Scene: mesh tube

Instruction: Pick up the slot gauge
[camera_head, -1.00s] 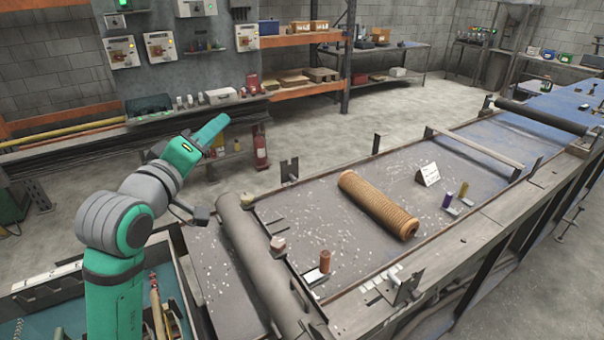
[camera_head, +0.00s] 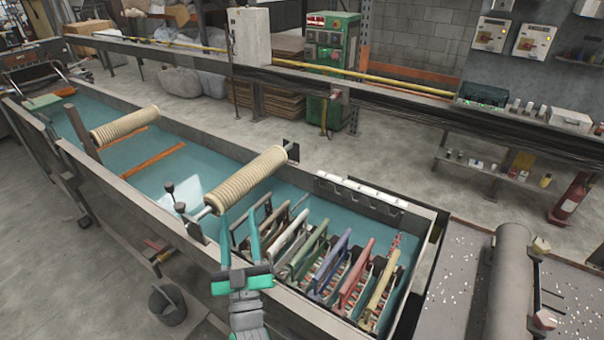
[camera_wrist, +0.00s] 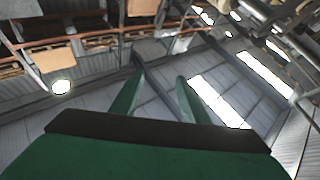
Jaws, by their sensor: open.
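I cannot make out which thing is the slot gauge. Several coloured handled frames stand in a row in the teal trough, among them a blue one (camera_head: 333,262), a red one (camera_head: 357,275) and a yellow one (camera_head: 381,294). My gripper (camera_head: 239,230) shows left of this row, in front of the trough's near edge in the picture, and covers part of it. Its two green fingers are apart with nothing between them. They also show apart in the wrist view (camera_wrist: 160,80), which looks up at the roof and bright lights.
A ribbed cream roller (camera_head: 245,180) lies across the trough (camera_head: 120,190), with a second one (camera_head: 125,127) farther left. Small upright posts stand by the near wall. A grey roller (camera_head: 510,285) crosses the bench at right. A bucket (camera_head: 168,303) stands on the floor.

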